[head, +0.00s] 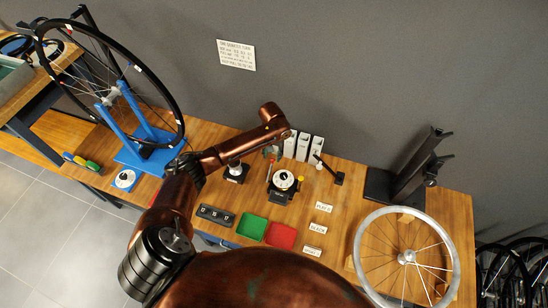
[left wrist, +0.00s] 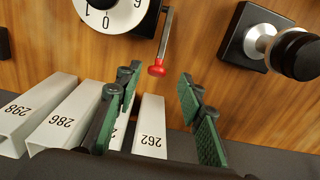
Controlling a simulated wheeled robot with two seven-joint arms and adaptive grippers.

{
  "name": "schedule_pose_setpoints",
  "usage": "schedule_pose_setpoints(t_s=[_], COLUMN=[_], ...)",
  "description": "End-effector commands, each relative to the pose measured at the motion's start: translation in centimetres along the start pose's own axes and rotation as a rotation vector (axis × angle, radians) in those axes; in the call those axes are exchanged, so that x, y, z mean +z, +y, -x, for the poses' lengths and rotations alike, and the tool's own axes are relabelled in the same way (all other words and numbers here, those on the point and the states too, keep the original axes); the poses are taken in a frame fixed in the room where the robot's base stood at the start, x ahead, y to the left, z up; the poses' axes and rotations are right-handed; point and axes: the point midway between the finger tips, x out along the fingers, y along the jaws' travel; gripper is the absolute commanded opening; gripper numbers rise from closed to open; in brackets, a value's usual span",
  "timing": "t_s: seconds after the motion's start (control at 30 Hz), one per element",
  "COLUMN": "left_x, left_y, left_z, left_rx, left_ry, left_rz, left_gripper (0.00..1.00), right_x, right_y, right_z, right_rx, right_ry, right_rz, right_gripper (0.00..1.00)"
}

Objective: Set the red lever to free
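The red lever (left wrist: 157,70) is a thin grey bar with a red tip, in the left wrist view beside a white numbered dial (left wrist: 112,14). The dial shows in the head view as a white disc on a black unit (head: 283,181). My left gripper (left wrist: 158,78) is open, with green-padded fingers apart on either side of the lever's red tip in the picture. I cannot tell whether either finger touches it. In the head view my left gripper (head: 271,152) is small, just behind the dial unit. No "free" mark can be read. My right gripper is not in view.
White upright holders (head: 303,147) stand close by; labels 298, 286 and 262 show in the wrist view. A black knob (left wrist: 297,53) is on the other side. Green (head: 251,227) and red (head: 281,235) trays lie in front. A silver wheel (head: 357,262) lies at right.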

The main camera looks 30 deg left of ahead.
Motion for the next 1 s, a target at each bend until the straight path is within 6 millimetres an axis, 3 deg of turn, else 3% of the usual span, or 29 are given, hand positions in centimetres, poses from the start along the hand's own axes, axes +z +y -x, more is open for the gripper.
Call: schedule_pose_setpoints(t_s=[0.03,0.13,0.5,1.0], left_x=[0.0,-0.1,-0.2,-0.2], left_y=[0.2,0.3,0.5,0.4], left_z=[-1.0,-1.8,-2.1,-2.1], left_rx=[0.0,0.0,0.001,0.001], left_ry=[-0.003,-0.002,0.0,-0.001], left_rz=[-0.002,-0.003,-0.007,-0.006], left_gripper=[0.36,0.36,0.35,0.0], right_x=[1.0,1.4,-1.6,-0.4], right_y=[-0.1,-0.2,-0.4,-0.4], right_z=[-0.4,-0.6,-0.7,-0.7], right_rx=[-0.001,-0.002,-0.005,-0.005], right_ry=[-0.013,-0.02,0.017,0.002], right_rz=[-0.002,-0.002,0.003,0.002], right_gripper=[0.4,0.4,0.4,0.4])
